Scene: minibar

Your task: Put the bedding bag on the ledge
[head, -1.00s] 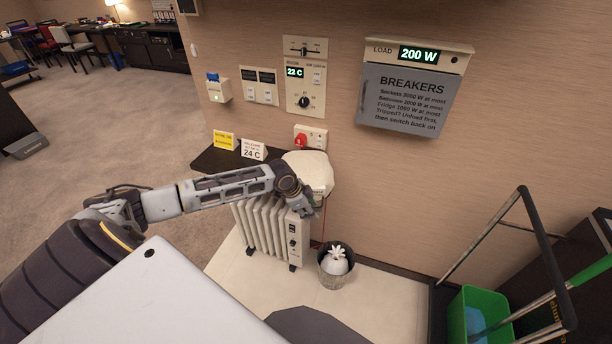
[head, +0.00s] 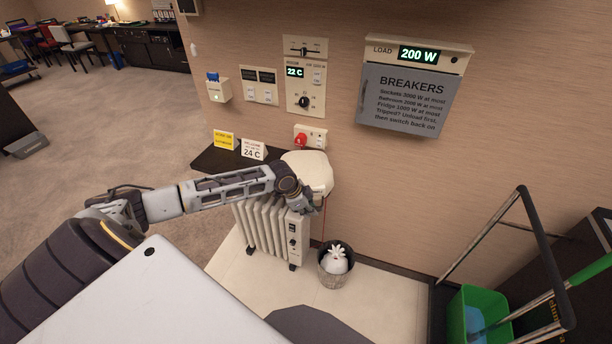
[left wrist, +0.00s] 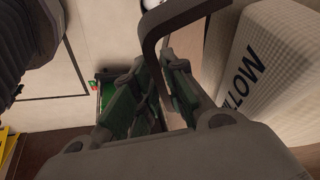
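The bedding bag (head: 312,170) is a pale, rounded bundle above the heater, against the wall. Whether it rests on the heater cannot be told. In the left wrist view the bag (left wrist: 265,75) fills the right side, with the letters "LLOW" on it and a dark handle (left wrist: 150,35) arching up. My left gripper (head: 312,210) is at the bag's near side. In the left wrist view its fingers (left wrist: 158,75) are close together with the handle between them. The dark ledge (head: 208,160) is on the wall behind the arm, left of the bag. My right gripper is out of view.
The white ribbed heater (head: 262,225) stands below the bag. A bin (head: 337,278) with a white item stands beside it. A cart with a green bucket (head: 475,312) is at the right. Open carpet lies left.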

